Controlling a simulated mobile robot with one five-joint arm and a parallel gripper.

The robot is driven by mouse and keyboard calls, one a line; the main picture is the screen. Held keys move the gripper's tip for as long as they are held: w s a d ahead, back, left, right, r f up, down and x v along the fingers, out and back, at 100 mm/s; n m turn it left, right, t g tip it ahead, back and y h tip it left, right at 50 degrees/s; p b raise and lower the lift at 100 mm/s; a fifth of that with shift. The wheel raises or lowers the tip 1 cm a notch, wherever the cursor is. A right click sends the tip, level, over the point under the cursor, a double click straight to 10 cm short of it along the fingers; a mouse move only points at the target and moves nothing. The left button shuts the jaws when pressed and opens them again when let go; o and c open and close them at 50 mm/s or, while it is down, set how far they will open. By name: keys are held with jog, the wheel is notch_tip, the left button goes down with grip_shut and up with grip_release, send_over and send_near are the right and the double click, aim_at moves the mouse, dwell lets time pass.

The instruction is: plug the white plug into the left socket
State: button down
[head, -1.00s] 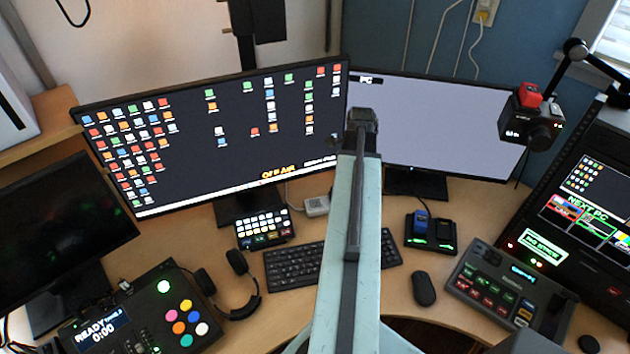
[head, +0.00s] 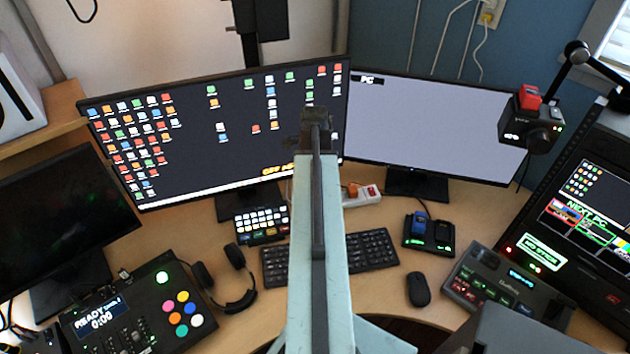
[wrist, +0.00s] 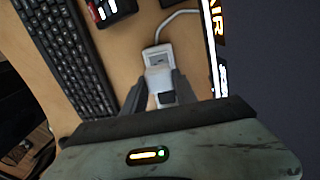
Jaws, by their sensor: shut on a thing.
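In the wrist view my gripper (wrist: 160,92) is shut on the white plug (wrist: 159,78), with a finger on each side of it. Just beyond the plug is the end of the white power strip (wrist: 156,54), with a white cable leaving it. The plug overlaps the strip in this view, and I cannot tell whether it touches the left socket, which is hidden. In the head view the right part of the power strip (head: 366,195) shows beside my arm, with an orange plug (head: 352,190) in it. My arm hides its left part, the white plug and my fingertips.
The keyboard (head: 370,249) lies in front of the strip. The left monitor (head: 215,135) and right monitor (head: 435,125) stand behind it. A button panel (head: 262,224) is on the left, and a charger with a blue battery (head: 420,222) on the right.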

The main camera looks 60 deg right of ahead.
jog(key=shift+s, duration=0.1)
notch_tip(320, 180, down, 6)
jog(key=b, duration=0.5)
jog(key=shift+d+b, duration=0.1)
jog(key=shift+b, duration=0.3)
jog(key=shift+f+b, duration=0.5)
jog(key=shift+b, duration=0.1)
dwell(1.4)
jog(key=c, duration=0.9)
grip_release()
notch_tip(320, 180, up, 8)
jog(key=p, duration=0.8)
jog(key=shift+f, duration=0.1)
